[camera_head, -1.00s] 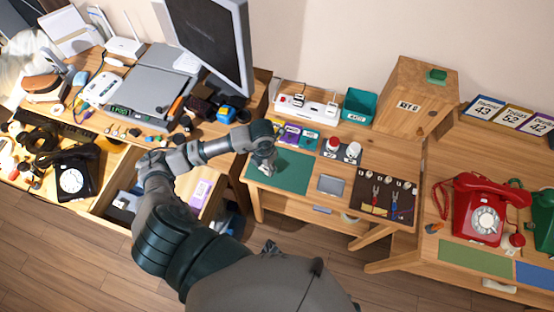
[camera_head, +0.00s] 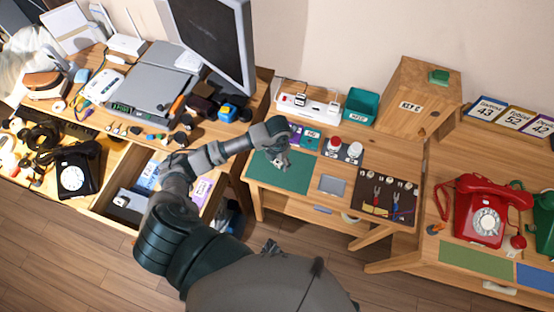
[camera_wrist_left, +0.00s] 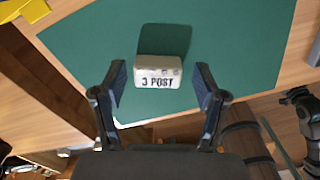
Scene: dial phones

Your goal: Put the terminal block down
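The terminal block (camera_wrist_left: 158,71) is a small pale block marked "3 POST". In the left wrist view it is over the green mat (camera_wrist_left: 85,45), with a dark shadow directly behind it; it looks to rest on the mat, but I cannot be sure of contact. My left gripper (camera_wrist_left: 160,85) is open, with a finger on each side of the block and a clear gap at both sides. In the head view my left gripper (camera_head: 279,160) is low over the back part of the green mat (camera_head: 292,182) and mostly hides the block. My right gripper does not show.
Behind the mat are a white power strip (camera_head: 306,105) and a teal bin (camera_head: 361,106). A grey plate (camera_head: 332,185) and a dark tool board (camera_head: 367,207) lie to the right. A red phone (camera_head: 478,213) stands further right. The mat's front part is clear.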

